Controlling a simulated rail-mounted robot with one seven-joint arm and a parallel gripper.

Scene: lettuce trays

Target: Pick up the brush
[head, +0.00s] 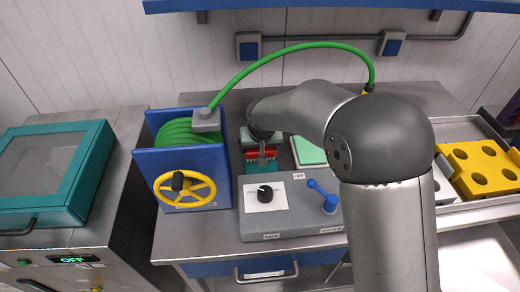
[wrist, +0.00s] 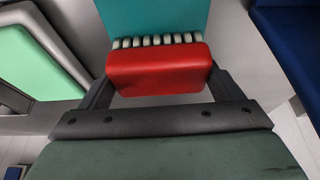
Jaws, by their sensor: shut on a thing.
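The brush (wrist: 158,70) has a red body and a row of pale bristles, seen close up in the wrist view. My gripper (wrist: 160,82) has one dark finger at each side of the red body and is shut on it. The bristles point toward a teal surface (wrist: 152,17); I cannot tell whether they touch it. In the head view the brush (head: 270,154) is a small red patch below my wrist, between the blue hose box and a pale green pad. My arm hides part of the area around it.
The blue box (head: 148,166) with a green hose and yellow wheel stands left of the brush. A grey control panel (head: 285,222) with a knob and blue lever is in front. A pale green pad (head: 308,150) lies to the right, and a yellow holed tray (head: 480,168) farther right.

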